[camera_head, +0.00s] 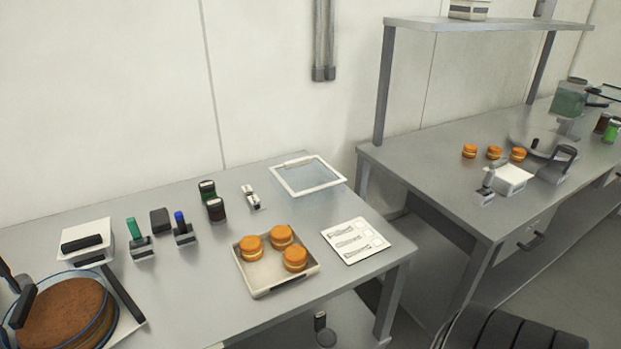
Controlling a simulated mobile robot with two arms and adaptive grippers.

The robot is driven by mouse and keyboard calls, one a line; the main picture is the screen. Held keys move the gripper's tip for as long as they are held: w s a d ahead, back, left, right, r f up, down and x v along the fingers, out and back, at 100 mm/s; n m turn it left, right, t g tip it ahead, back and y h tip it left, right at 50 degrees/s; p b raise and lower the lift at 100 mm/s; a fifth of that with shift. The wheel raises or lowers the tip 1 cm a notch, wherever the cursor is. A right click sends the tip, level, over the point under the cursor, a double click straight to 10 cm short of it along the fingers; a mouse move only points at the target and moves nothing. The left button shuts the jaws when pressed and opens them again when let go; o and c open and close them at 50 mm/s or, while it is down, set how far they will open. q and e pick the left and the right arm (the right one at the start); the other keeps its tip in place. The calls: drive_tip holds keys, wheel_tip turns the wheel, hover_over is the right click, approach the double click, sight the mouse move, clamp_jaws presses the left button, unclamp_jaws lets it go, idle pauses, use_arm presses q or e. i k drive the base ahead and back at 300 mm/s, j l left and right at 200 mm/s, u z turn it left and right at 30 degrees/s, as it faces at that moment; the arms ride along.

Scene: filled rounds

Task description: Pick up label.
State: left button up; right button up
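A white card (355,241) with printed lines and small squares lies flat near the right end of the near table (215,300); it looks like a label sheet, but its text is too small to read. It lies to the right of a tray (272,288) holding several orange-brown filled rounds (295,259). Nothing touches or covers the card. I cannot clearly make out either of my grippers in this view.
A framed clear lid (308,176) lies behind the tray. Two dark jars (215,209), small stamp-like tools (140,244) and a round cake (65,313) occupy the left. A second table (440,185) with a shelf stands right, across a gap. Dark ribbed shapes (505,332) fill the bottom right.

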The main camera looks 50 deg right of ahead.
sight(247, 189)
drive_tip(key=z, duration=1.05)
drive_tip(key=u, duration=1.25)
drive_tip(key=z, duration=1.25)
drive_tip(key=k+l+z, duration=0.1)
drive_tip(key=l, duration=0.3)
drive_tip(key=k+l+z, duration=0.1)
drive_tip(key=l, duration=0.3)
drive_tip(key=k, duration=0.05)
